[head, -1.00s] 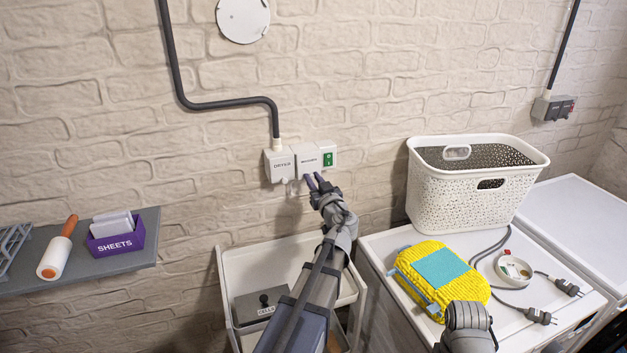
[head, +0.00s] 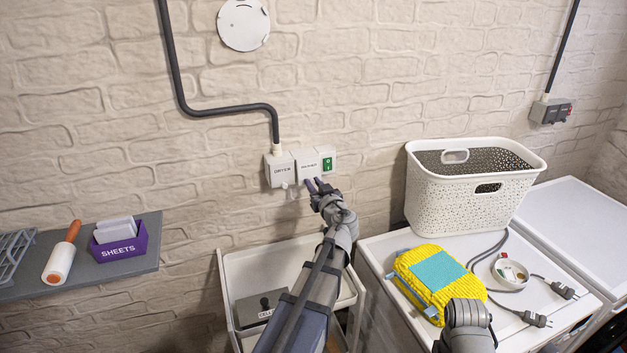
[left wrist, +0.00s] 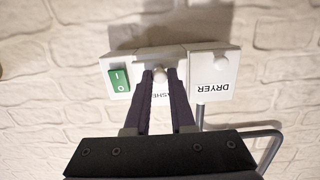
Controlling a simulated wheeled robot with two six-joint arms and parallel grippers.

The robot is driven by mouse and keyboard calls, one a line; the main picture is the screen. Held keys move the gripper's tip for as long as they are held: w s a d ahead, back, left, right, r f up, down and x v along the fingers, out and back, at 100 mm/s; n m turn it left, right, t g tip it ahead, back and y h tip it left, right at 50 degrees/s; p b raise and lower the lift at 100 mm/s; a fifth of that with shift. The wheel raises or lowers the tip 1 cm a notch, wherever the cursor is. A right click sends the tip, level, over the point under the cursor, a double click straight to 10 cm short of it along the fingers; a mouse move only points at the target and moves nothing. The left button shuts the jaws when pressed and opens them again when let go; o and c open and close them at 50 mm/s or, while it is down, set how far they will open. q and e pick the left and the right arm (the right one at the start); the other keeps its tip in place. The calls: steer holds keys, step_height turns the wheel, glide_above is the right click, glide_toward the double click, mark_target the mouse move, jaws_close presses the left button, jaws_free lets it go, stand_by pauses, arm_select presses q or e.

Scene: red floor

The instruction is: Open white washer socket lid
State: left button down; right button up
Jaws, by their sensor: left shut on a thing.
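The white washer socket lid (head: 309,164) is in the middle of the wall box, between the dryer lid (head: 281,170) and a green switch (head: 327,164). In the left wrist view it shows upside down, its label (left wrist: 160,101) partly covered by my fingers. My left gripper (head: 314,184) reaches up to the lid's lower edge. In the wrist view its dark fingers (left wrist: 160,84) are closed around the small round knob (left wrist: 160,73) of the washer lid. I cannot tell how far the lid is tilted.
A white trolley (head: 352,296) stands below my left arm. A grey shelf (head: 147,254) is at left.

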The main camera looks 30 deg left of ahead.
mark_target(317, 170)
arm_select(q)
step_height(317, 170, up, 13)
steer(key=g+h+p, duration=1.2)
steer(key=h+p, duration=0.3)
steer(key=p, duration=1.5)
steer(key=shift+f+g+p, duration=0.2)
steer(key=shift+g+p, duration=0.2)
steer(key=shift+w+a+r, duration=0.1)
steer(key=shift+a, duration=0.05)
steer(key=c, duration=0.8)
jaws_free()
steer(key=shift+o, duration=0.2)
